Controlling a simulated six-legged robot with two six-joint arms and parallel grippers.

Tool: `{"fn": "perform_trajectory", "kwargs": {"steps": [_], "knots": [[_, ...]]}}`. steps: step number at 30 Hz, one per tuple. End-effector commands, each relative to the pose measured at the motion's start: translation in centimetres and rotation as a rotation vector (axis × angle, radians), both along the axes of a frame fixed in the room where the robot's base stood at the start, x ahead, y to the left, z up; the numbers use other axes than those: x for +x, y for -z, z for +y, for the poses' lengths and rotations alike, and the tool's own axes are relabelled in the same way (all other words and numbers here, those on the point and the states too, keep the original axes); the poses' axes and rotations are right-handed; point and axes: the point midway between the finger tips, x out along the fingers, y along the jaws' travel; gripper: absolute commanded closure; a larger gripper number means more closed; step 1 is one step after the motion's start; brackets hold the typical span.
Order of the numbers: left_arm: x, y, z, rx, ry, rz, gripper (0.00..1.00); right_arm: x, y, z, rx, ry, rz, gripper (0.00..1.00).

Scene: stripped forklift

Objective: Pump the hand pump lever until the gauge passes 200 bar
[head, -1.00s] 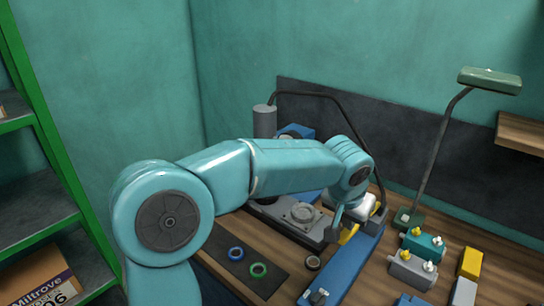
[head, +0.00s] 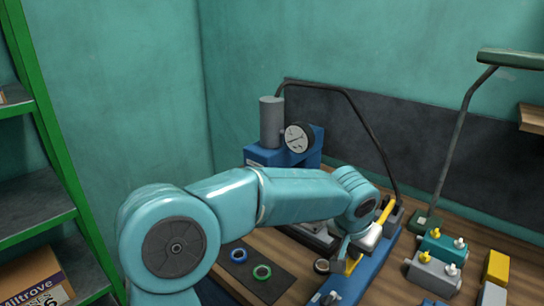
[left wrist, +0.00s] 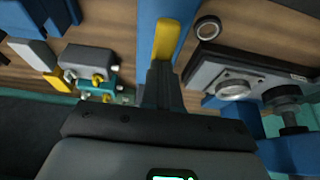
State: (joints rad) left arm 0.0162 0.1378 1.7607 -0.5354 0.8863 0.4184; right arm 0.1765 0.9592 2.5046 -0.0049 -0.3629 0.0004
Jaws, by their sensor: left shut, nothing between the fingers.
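The round gauge (head: 299,137) with a white dial faces me on the blue press frame (head: 283,155); its reading is too small to tell. A yellow lever (head: 386,212) shows just right of my left wrist, and a yellow piece (head: 352,264) shows below the fingers; whether they are one part is hidden by my wrist. My left gripper (head: 345,246) is shut and empty above the long blue pump body (head: 350,282). In the left wrist view, a yellow bar (left wrist: 164,40) lies just beyond the fingertips (left wrist: 163,68); contact cannot be told. My right gripper is not in view.
A dark mat (head: 262,278) holds blue and green rings. Teal (head: 443,247) and grey (head: 432,272) valve blocks and a yellow block (head: 496,266) stand at the right. A lamp (head: 512,58) rises behind them. A green-framed shelf (head: 45,150) stands at the left.

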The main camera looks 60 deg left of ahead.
Motion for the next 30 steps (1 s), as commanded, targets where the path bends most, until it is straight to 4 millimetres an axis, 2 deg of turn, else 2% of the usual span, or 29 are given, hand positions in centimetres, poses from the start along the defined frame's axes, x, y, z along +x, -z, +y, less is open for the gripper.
{"fn": "perform_trajectory", "kwargs": {"steps": [5, 15, 30], "knots": [[0.1, -2.2, 0.0, 0.0, 0.0, 0.0, 1.0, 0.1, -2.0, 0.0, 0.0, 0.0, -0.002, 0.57], [0.3, -8.2, 0.0, 0.0, 0.001, 0.001, 1.0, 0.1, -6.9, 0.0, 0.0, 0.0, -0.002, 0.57], [0.3, -8.2, 0.1, 0.0, 0.0, 0.0, 1.0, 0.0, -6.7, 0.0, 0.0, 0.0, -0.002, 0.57]]}}
